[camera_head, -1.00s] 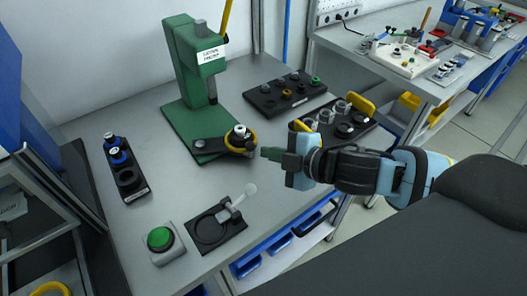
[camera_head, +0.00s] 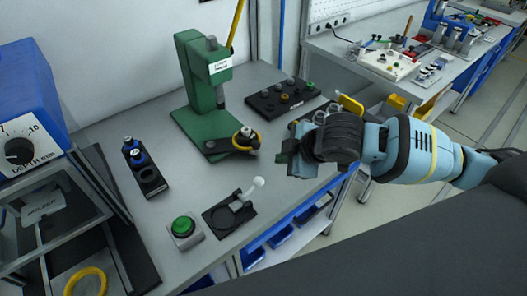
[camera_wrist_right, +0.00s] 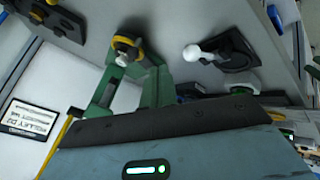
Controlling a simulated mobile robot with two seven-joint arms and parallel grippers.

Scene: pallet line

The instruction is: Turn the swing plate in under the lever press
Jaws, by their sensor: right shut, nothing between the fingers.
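The green lever press (camera_head: 193,85) stands on the bench against the wall, with its ram (camera_head: 220,97) pointing down and a yellow lever (camera_head: 236,22) rising behind. The dark swing plate (camera_head: 222,146) extends to the right from the press base. Its outer end, with a yellow ring (camera_head: 257,139) around a small part with a light top (camera_head: 246,131), sits right of the ram, not below it. The press (camera_wrist_right: 155,88) and ring (camera_wrist_right: 128,42) also show in the right wrist view. My right gripper (camera_head: 284,153) is shut and empty, right of the ring and apart from it. My left gripper is out of view.
A black tray with several knobs (camera_head: 262,103) lies behind my right gripper. A black rack with blue-topped parts (camera_head: 150,180) stands left. A green button (camera_head: 183,226) and a black fixture with a white-knobbed lever (camera_head: 222,218) are at the front. Bench between is clear.

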